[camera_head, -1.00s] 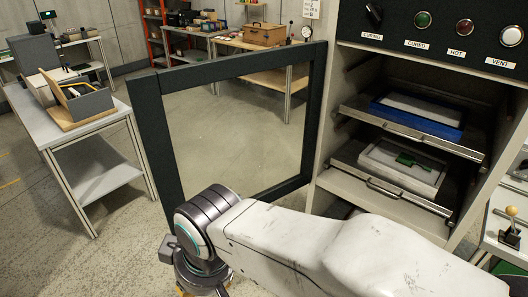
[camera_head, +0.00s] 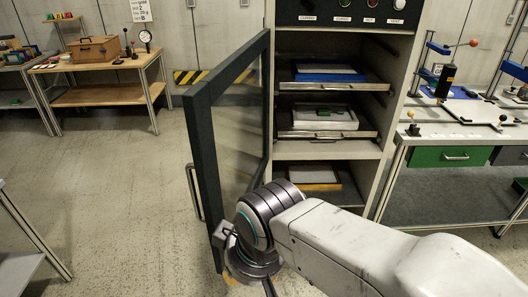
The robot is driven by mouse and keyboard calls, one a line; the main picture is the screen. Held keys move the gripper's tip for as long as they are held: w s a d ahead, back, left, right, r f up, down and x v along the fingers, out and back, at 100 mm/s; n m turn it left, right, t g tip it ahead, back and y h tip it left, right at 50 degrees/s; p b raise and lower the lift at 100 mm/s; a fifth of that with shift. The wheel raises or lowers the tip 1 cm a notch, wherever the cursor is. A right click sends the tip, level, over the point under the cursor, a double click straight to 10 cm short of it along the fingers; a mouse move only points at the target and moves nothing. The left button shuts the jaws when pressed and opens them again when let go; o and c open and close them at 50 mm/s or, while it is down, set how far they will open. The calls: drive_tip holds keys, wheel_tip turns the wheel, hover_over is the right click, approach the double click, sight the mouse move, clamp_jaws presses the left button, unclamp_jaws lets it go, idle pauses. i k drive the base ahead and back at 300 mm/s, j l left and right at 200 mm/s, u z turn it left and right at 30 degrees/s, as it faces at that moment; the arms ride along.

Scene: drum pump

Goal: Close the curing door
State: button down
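The curing door (camera_head: 202,150) is a dark-framed glass panel. It stands open on the left side of the curing cabinet (camera_head: 398,80), its free edge pointing toward me and slightly left. A bar handle (camera_head: 194,193) shows on its left face. My gripper (camera_head: 264,284) is at the bottom centre, pointing down, and overlaps the lower part of the door in the picture. Its fingers are mostly hidden behind my wrist, so I cannot tell whether it is open or touches the door.
Inside the cabinet are a shelf with a blue tray (camera_head: 325,78), a shelf with a white tray (camera_head: 318,123) and a low board (camera_head: 306,174). A workbench (camera_head: 425,160) stands close on the right. A table (camera_head: 100,95) stands back left. The floor (camera_head: 110,190) left of the door is clear.

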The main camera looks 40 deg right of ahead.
sight(197, 101)
drive_tip(key=i+j+z, duration=0.15)
drive_tip(key=j+z, duration=0.25)
drive_tip(key=i+j+z, duration=0.15)
drive_tip(key=j+z, duration=0.15)
drive_tip(key=z, duration=0.15)
drive_tip(key=j+z, duration=0.85)
drive_tip(key=i+j, duration=0.2)
drive_tip(key=j, duration=0.15)
drive_tip(key=i+j, duration=0.15)
drive_tip(key=j, duration=0.25)
drive_tip(key=i+j+z, duration=0.1)
drive_tip(key=j, duration=0.25)
drive_tip(key=i+j, duration=0.45)
drive_tip(key=j, duration=0.35)
drive_tip(key=i+j+z, duration=0.1)
drive_tip(key=j, duration=0.25)
drive_tip(key=i+j, duration=0.25)
drive_tip(key=j, duration=0.15)
